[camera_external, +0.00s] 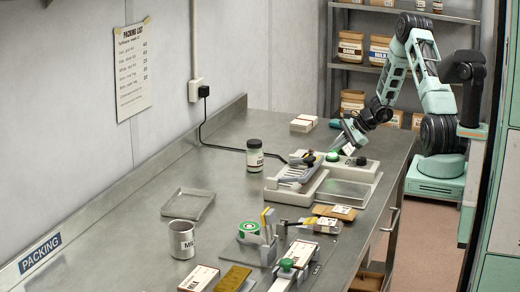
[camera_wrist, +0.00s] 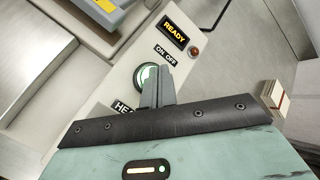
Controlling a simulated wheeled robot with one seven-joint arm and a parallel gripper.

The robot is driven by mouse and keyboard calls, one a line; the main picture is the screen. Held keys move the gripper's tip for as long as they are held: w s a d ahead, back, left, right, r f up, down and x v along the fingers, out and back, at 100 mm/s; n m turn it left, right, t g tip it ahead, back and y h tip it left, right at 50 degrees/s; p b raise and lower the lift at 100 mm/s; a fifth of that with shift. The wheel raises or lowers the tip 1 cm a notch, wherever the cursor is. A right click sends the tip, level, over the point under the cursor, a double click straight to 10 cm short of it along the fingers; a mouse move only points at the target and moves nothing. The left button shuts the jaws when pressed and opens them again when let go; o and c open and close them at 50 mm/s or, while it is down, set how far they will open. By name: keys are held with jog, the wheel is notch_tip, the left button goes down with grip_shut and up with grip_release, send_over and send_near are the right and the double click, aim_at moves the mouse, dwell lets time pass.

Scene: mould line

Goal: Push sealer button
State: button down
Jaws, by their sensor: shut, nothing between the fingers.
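The sealer (camera_external: 370,170) is a pale machine near the far end of the steel table, with a green button (camera_external: 333,156) on its rear panel. A round green-and-white button (camera_wrist: 141,78) shows just behind my fingertips. My gripper (camera_wrist: 156,72) is shut and empty, its tips overlapping the button's right part in the picture. I cannot tell whether they touch it. In the outside view my gripper (camera_external: 341,146) points down at the panel.
A jar (camera_external: 254,157) stands left of the sealer, and a black cable (camera_external: 222,146) runs to the wall. A small white stack (camera_external: 303,123) lies behind. A mug (camera_external: 182,240) and tools stand nearer.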

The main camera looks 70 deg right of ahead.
aim_at(336, 155)
jog(key=shift+r, duration=0.25)
jog(key=shift+r+p, duration=1.5)
jog(key=shift+r, duration=1.45)
